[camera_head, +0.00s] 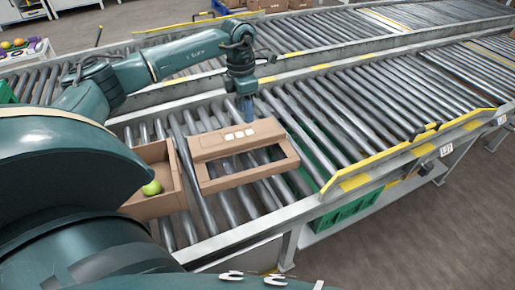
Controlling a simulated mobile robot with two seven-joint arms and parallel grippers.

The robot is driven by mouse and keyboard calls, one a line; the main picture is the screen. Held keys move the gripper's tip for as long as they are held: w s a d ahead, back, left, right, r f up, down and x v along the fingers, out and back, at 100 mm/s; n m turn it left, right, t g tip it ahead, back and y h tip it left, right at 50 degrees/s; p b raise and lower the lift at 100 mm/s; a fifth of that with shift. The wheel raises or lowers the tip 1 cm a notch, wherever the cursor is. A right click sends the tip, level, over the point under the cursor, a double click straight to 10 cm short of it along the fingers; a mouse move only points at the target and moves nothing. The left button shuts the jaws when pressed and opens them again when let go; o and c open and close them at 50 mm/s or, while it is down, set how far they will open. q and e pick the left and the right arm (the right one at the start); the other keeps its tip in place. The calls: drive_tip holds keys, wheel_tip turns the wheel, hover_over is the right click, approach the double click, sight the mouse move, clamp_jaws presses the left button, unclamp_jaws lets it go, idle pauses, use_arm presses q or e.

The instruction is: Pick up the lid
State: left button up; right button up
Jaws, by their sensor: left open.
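The lid (214,145) is brown cardboard with a wide opening and several pale patches along its far part. It lies on the rollers, tilted in the picture, right beside an open cardboard box (151,207). A green tomato (152,188) sits in the box. My left gripper (247,113) points down at the lid's far edge, and its fingers are open. The fingertips are small here, and I cannot tell whether they touch the lid. My right gripper is not in view.
The roller conveyor (345,112) is clear to the right of the lid, with a yellow-edged side rail (395,160). Green crates (350,208) stand underneath. A second conveyor runs behind, with cardboard boxes beyond it. A table with colourful produce is at far left.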

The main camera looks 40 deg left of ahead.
use_arm(q)
drive_tip(key=a, duration=0.2)
drive_tip(key=b, duration=0.2)
hover_over(244, 141)
drive_tip(key=shift+y, duration=0.3)
drive_tip(key=f, duration=0.6)
drive_tip(key=shift+s+a+f, duration=0.1)
drive_tip(key=shift+s+f, duration=0.15)
wheel_tip(244, 141, down, 6)
drive_tip(key=shift+w+r+b, duration=0.1)
drive_tip(key=shift+r+b, duration=0.1)
drive_tip(key=shift+b, duration=0.5)
drive_tip(key=shift+f, duration=0.3)
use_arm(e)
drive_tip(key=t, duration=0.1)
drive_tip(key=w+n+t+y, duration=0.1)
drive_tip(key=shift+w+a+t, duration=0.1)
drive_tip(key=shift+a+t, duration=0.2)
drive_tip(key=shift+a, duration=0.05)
use_arm(q)
clamp_jaws()
